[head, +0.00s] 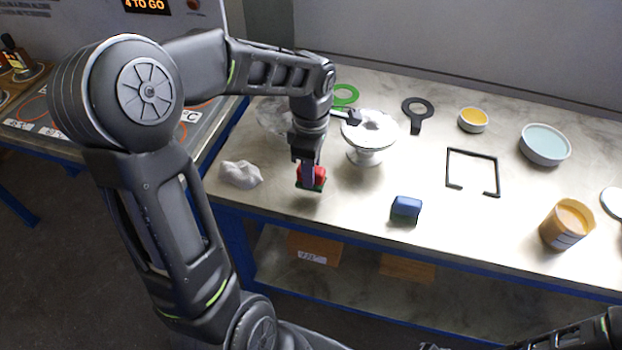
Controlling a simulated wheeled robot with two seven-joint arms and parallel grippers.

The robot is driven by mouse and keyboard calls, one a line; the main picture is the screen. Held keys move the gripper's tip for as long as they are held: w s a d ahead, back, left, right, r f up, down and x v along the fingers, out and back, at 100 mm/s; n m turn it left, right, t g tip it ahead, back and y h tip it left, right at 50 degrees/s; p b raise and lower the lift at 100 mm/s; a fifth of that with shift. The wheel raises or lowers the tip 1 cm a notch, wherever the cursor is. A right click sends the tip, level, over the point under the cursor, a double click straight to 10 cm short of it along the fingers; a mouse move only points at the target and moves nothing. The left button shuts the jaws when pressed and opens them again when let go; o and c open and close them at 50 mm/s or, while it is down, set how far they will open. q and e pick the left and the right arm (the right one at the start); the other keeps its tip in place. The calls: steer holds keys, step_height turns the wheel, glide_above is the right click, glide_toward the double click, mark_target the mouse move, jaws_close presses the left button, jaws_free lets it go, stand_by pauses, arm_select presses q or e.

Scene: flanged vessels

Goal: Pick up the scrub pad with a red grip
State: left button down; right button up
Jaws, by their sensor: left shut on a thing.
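The scrub pad with a red grip (319,177) is near the front left of the metal table, its dark green pad underneath. My left gripper (308,175) points down and is shut on the red grip, partly hiding it. I cannot tell whether the pad touches the table. A similar scrub pad with a blue grip (406,207) lies to the right, nearer the front edge. Of my right arm, only a dark part shows at the bottom right; its gripper cannot be made out.
A white flanged vessel (366,155) stands just right of my left gripper, and a crumpled cloth (240,174) lies left. The table (350,225) is bare between the pads.

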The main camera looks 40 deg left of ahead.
arm_select(q)
step_height(320, 180, up, 6)
steer(key=shift+r, duration=0.2)
stand_by(0.4)
